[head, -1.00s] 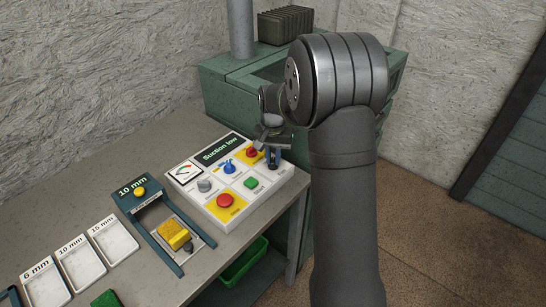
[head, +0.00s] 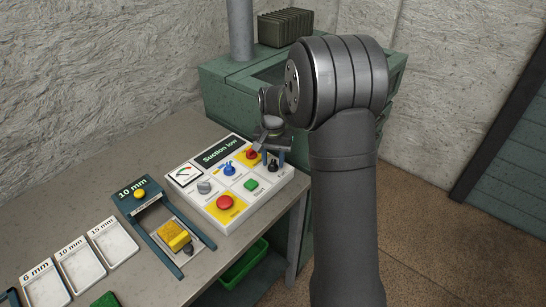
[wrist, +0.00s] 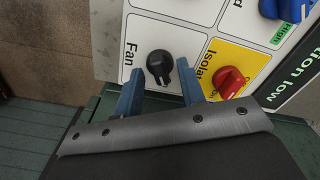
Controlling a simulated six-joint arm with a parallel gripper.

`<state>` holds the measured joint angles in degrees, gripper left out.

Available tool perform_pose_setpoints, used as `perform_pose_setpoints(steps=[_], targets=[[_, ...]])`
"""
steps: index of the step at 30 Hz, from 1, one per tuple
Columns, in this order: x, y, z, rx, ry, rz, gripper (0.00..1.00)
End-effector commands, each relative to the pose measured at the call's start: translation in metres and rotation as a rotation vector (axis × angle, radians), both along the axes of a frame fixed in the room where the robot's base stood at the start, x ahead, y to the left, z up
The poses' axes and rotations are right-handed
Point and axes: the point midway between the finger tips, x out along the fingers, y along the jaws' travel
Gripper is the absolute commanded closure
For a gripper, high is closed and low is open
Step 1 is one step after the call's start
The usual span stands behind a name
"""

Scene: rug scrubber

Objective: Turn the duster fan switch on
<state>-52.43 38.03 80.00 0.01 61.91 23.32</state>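The fan switch is a black rotary knob (wrist: 160,66) on a white square labelled "Fan" in the wrist view. In the head view the black knob (head: 273,166) sits at the right corner of the control panel (head: 282,182). My gripper (wrist: 158,82) has two blue fingers, spread apart, with the knob showing between and just beyond their tips. Nothing shows between the fingers but the knob; whether they touch it I cannot tell. In the head view my gripper (head: 269,150) is just above the knob, partly hidden by my arm.
A red isolator knob (wrist: 229,82) on yellow is close beside the right finger. The panel also has a blue knob (head: 229,169), a green button (head: 251,184), a large red button (head: 225,202) and a "Suction low" display (head: 221,149). A green cabinet (head: 235,92) stands behind.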

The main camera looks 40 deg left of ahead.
Motion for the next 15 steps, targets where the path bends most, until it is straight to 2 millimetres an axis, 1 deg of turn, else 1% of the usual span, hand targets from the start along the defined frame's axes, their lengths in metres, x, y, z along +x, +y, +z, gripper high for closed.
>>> perform_pose_setpoints(steps=[4,8,15], targets=[[0.000,0.000,0.007,0.002,-0.001,0.000,0.64],[0.000,0.001,0.028,0.004,-0.003,0.000,0.64],[0.000,0.001,0.087,0.004,-0.003,0.000,0.64]])
